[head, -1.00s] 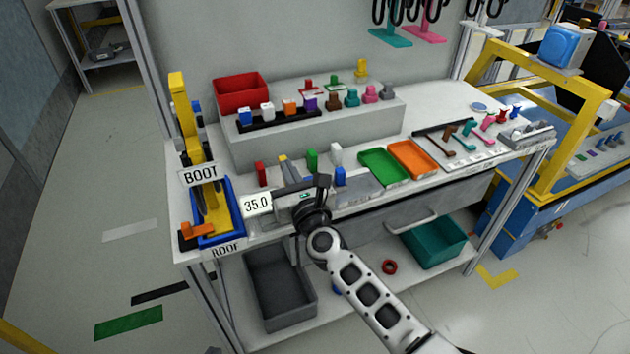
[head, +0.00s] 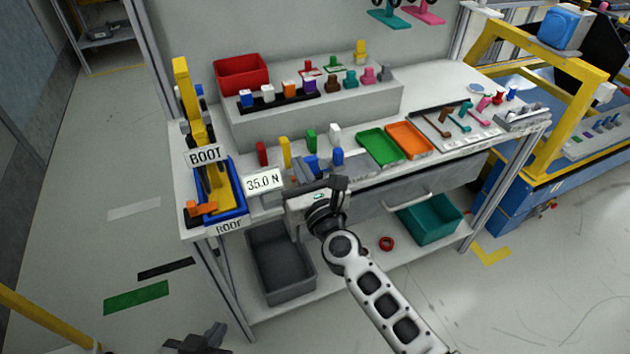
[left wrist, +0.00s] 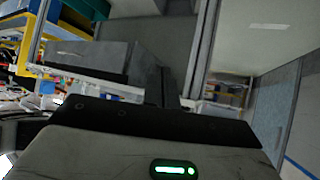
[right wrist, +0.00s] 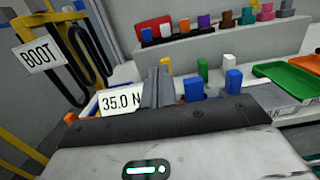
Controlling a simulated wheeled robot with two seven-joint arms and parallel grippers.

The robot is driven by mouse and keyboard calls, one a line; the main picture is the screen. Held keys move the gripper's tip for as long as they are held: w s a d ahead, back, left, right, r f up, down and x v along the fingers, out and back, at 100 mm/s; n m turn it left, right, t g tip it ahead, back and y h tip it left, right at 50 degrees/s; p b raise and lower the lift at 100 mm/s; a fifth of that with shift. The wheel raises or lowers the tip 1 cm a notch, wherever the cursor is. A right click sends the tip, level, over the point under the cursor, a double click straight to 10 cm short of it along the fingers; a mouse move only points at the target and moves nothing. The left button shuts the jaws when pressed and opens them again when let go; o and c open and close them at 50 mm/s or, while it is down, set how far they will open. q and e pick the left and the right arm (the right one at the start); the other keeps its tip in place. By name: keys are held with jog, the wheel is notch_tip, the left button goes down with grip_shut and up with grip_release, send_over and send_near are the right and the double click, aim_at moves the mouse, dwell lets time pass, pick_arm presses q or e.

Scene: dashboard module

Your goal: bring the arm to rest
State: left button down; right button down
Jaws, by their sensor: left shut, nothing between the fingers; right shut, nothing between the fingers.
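My right gripper (head: 303,170) is at the front edge of the workbench, in the middle of the head view. Its arm comes in from the lower right. In the right wrist view its grey fingers (right wrist: 158,88) are together with nothing between them, in front of the 35.0 N label. My left gripper (head: 214,333) shows only partly, dark, at the bottom edge of the head view, low and apart from the bench. In the left wrist view its fingers (left wrist: 160,85) are together and empty.
The workbench holds a blue tray with a yellow BOOT fixture (head: 187,100), small coloured blocks, a green tray (head: 380,146) and an orange tray (head: 409,140). A grey bin (head: 283,293) and a teal bin (head: 432,232) are below. The floor at left is open.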

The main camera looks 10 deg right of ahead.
jog(key=s+d+n+g+y+p, duration=0.1)
jog(key=s+n+g+y, duration=0.45)
jog(key=s+n, duration=1.3)
jog(key=s+d+f+n+g+h, duration=0.35)
jog(key=s+d+n+h, duration=0.2)
jog(key=d+n, duration=0.25)
jog(key=s+d+f+n+g+h, duration=0.2)
jog(key=s+d+n+g+h, duration=0.35)
jog(key=d+n, duration=0.3)
jog(key=w+a+f+t+y, duration=0.2)
jog(key=w+a+f+t, duration=0.2)
jog(key=f, duration=0.5)
jog(key=shift+w+a+f+t+y, duration=0.2)
jog(key=shift+w+t+y, duration=0.25)
jog(key=shift+t, duration=0.8)
